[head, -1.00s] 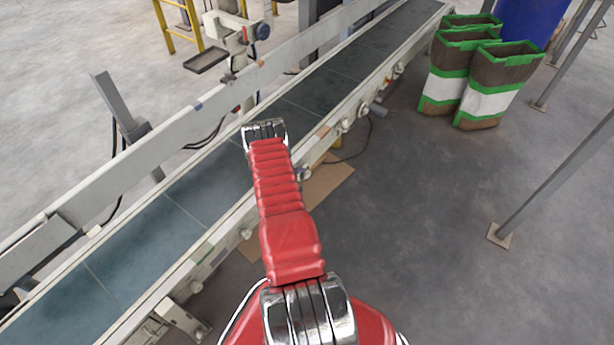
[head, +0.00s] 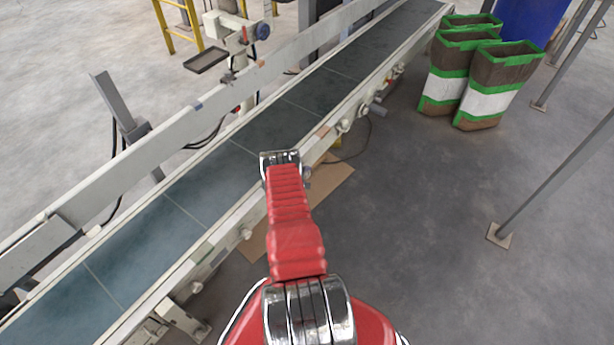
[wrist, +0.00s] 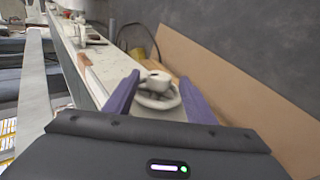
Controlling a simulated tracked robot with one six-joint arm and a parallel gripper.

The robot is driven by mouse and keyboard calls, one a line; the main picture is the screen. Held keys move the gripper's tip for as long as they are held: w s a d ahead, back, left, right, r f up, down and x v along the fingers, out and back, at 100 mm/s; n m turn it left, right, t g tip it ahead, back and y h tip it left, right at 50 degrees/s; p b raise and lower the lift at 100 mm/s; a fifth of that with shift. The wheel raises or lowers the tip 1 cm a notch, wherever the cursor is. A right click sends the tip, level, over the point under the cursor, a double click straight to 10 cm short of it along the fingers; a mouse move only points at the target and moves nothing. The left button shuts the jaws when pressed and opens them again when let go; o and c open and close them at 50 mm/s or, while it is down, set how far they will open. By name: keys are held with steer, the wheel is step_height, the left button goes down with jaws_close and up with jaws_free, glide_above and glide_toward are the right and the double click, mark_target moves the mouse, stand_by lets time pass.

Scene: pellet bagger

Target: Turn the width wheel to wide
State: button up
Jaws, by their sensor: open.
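A pale grey handwheel (wrist: 158,98) with a light hub shows in the wrist view, on the side of the conveyor. It lies between the two purple fingers of my gripper (wrist: 160,79), which are apart. Whether the fingers touch the rim, I cannot tell. In the head view my red arm reaches toward the conveyor's near rail and hides the gripper. A small round grey part (head: 306,174) peeks out just right of the arm's end; it may be this wheel. No width marking can be read.
The conveyor belt (head: 205,175) runs diagonally, with knobs and fittings on its near rail. A brown cardboard sheet (head: 325,187) lies on the floor below it, also in the wrist view (wrist: 230,95). Floor between is clear.

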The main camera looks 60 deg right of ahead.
steer(key=shift+x, duration=1.05)
steer(key=shift+a+f, duration=0.1)
steer(key=c, duration=1)
